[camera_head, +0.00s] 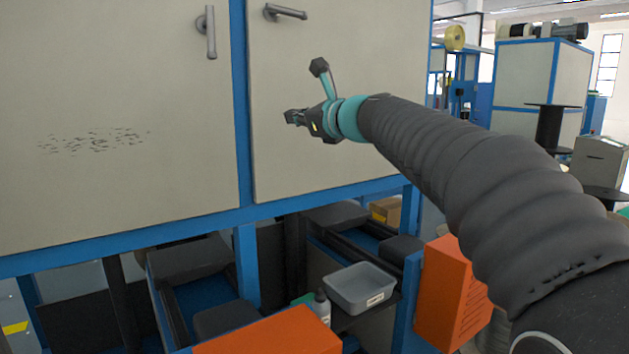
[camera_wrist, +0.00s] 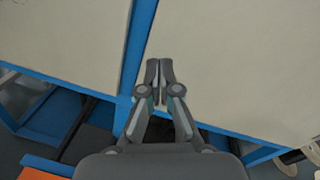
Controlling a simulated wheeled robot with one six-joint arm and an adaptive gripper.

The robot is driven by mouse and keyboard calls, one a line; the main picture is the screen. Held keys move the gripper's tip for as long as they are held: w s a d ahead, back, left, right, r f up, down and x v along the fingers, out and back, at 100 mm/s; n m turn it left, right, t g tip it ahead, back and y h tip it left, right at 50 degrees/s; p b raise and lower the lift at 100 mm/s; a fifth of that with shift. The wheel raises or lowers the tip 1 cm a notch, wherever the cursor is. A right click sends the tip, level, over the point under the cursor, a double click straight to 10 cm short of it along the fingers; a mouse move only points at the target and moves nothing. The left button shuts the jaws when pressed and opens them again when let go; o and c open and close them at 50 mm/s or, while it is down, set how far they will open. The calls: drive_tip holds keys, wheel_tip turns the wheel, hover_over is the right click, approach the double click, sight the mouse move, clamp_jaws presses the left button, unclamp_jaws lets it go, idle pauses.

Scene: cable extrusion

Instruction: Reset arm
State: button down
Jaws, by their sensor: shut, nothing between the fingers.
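My gripper (camera_head: 292,117) is in front of the right cabinet door in the head view, at the end of my outstretched arm. Its fingers point left, and the cabinet is behind it. In the wrist view my gripper (camera_wrist: 159,72) has its two fingertips together with nothing between them. Cream panels and a blue frame post show behind the fingers there. Whether the fingers touch the door cannot be told.
The left door (camera_head: 120,160) and right door (camera_head: 350,60) are shut, each with a grey handle. Below are a grey bin (camera_head: 360,287), a bottle (camera_head: 321,308) and orange boxes (camera_head: 270,335) (camera_head: 448,295). A black spool (camera_head: 549,130) stands at the right.

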drive_tip(key=s+d+f+n+g+h, duration=0.1)
drive_tip(key=s+f+n+g+h, duration=0.15)
drive_tip(key=f+n, duration=0.35)
drive_tip(key=s+d+f+n+g+h, duration=0.1)
drive_tip(key=s+d+f+n, duration=0.2)
drive_tip(key=f, duration=0.5)
drive_tip(key=s+f+n+g+h, duration=0.1)
drive_tip(key=s+f+n+g, duration=0.1)
drive_tip(key=s+f+n, duration=0.45)
drive_tip(key=s+d+f+n+h, duration=0.2)
drive_tip(key=s+d+f, duration=0.3)
drive_tip(key=s, duration=0.3)
drive_tip(key=s+d+f+n+g+h+p, duration=0.1)
drive_tip(key=s+d+f+n+h, duration=0.1)
drive_tip(key=s+d+f, duration=0.3)
drive_tip(key=s+d+f+n+g+h+p, duration=0.1)
drive_tip(key=s+d+f+n+h, duration=0.2)
drive_tip(key=s+d, duration=0.4)
drive_tip(key=s+f+n, duration=0.1)
drive_tip(key=s+f, duration=0.1)
drive_tip(key=s, duration=0.4)
drive_tip(key=shift+d, duration=0.15)
